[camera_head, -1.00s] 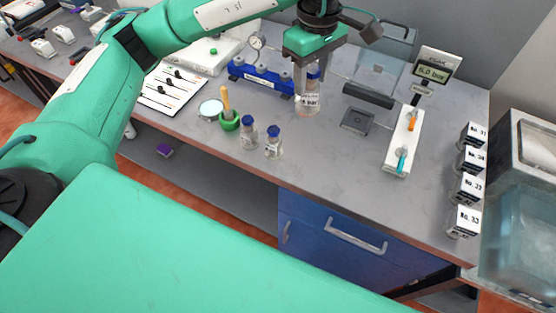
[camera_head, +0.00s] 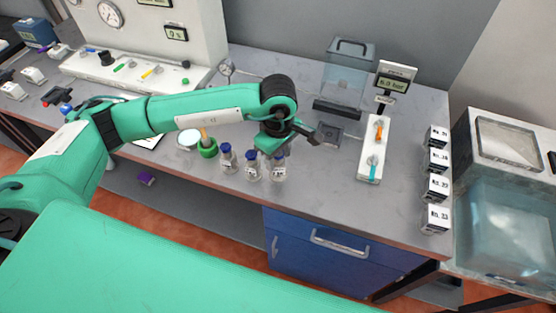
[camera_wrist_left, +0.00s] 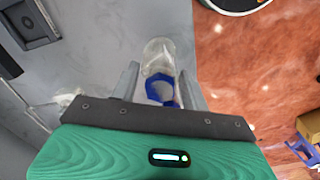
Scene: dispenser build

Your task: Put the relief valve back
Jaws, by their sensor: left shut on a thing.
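The relief valve (camera_head: 278,174), a clear bottle-like piece with a blue top, is in my left gripper (camera_head: 273,150), near the table's front edge. In the left wrist view the clear body (camera_wrist_left: 158,55) and blue top (camera_wrist_left: 160,91) sit between the two fingers, which are shut on it. It looks upright; I cannot tell whether its base touches the table. Two similar blue-topped pieces, one at the left (camera_head: 227,160) and one in the middle (camera_head: 251,170), stand just left of it. The blue rack is hidden behind my left arm. My right gripper is not in view.
A green mortar with pestle (camera_head: 208,150) and a round white dish (camera_head: 188,139) stand to the left. A white stand (camera_head: 372,158) with a pressure display (camera_head: 394,84) is at right, with several numbered boxes (camera_head: 437,187) beyond.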

